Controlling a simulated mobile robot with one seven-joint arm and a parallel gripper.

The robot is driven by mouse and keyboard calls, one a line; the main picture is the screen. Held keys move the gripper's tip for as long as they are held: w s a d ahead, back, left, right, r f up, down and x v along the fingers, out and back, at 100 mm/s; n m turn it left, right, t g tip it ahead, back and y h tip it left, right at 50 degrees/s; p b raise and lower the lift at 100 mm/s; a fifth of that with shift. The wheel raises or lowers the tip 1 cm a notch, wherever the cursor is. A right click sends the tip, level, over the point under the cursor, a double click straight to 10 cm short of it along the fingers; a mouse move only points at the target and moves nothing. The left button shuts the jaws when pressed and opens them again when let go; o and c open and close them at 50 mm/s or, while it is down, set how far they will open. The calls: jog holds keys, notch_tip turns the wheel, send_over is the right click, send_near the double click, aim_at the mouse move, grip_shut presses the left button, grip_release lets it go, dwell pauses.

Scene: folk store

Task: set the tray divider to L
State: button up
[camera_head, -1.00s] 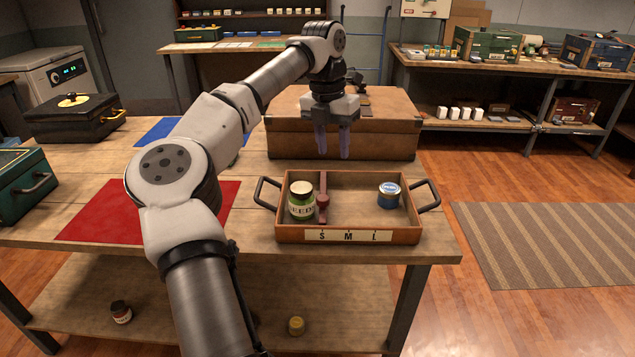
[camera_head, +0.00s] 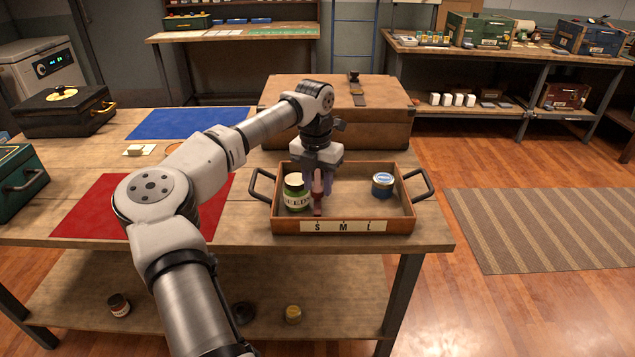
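The wooden tray (camera_head: 401,218) sits on the workbench, with black side handles and a front label reading S, M, L. Its dark red divider (camera_head: 318,207) stands upright, lined up with the S mark. My gripper (camera_head: 318,183) points down into the tray over the divider. Its two purple fingers are apart, one on each side of the divider's upper part. Contact with the divider cannot be made out. A green seed jar (camera_head: 296,193) stands left of the divider, close to the left finger. A blue tin (camera_head: 383,185) stands in the right compartment.
A brown case (camera_head: 385,130) stands right behind the tray. A red mat (camera_head: 95,212) and a blue mat (camera_head: 190,124) lie to the left. Tray floor between the divider and the blue tin is clear.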

jog(key=shift+f, duration=0.4)
jog(key=shift+c, duration=0.5)
grip_shut()
jog(key=d, duration=1.2)
jog(key=shift+d, duration=0.2)
jog(key=shift+o, duration=0.5)
grip_release()
jog(key=shift+d, duration=0.1)
jog(key=shift+r, duration=0.1)
notch_tip(320, 180, up, 14)
jog(key=b, duration=0.1)
jog(key=shift+a, duration=0.2)
